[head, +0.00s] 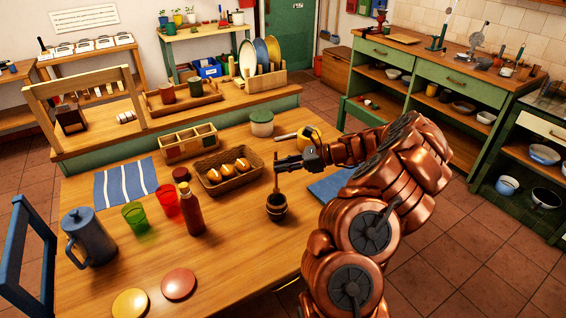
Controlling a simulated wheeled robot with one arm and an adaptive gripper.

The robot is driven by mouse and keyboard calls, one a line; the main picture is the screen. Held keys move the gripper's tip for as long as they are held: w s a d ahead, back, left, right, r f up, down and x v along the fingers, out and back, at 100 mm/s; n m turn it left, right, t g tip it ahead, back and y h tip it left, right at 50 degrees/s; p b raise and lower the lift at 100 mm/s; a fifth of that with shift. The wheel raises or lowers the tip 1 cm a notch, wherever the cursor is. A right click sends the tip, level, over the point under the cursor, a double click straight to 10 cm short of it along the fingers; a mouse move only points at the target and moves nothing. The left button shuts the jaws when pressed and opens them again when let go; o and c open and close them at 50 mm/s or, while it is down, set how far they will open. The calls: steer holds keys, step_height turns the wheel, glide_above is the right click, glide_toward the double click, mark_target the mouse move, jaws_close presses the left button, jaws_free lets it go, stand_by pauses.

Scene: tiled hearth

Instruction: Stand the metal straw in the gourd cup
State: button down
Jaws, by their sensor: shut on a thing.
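The gourd cup (277,208) is a small dark brown round vessel standing upright on the wooden table, near the right side. My gripper (279,163) is above the cup, reaching in from the right, and is shut on the thin metal straw (276,181). The straw hangs close to upright below the fingers, over the cup. Its lower end meets the cup's mouth in the picture; I cannot tell whether it is inside or just above the rim.
A wicker basket of rolls (229,178) is left of the cup. A red bottle (191,212), red glass (166,199), green glass (135,216) and blue pitcher (88,237) stand further left. The front table is clear beside two discs (179,284).

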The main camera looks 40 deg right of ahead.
mark_target(278, 187)
steer(key=shift+f+b, duration=1.5)
steer(key=shift+f, duration=2.75)
steer(key=shift+f+b, duration=0.5)
steer(key=shift+f, duration=0.65)
steer(key=c, duration=1)
jaws_free()
steer(key=shift+c, duration=0.2)
steer(key=shift+s, duration=0.1)
steer(key=v, duration=1.1)
steer(key=shift+s+d, duration=0.25)
steer(key=shift+d, duration=0.05)
steer(key=shift+r, duration=0.15)
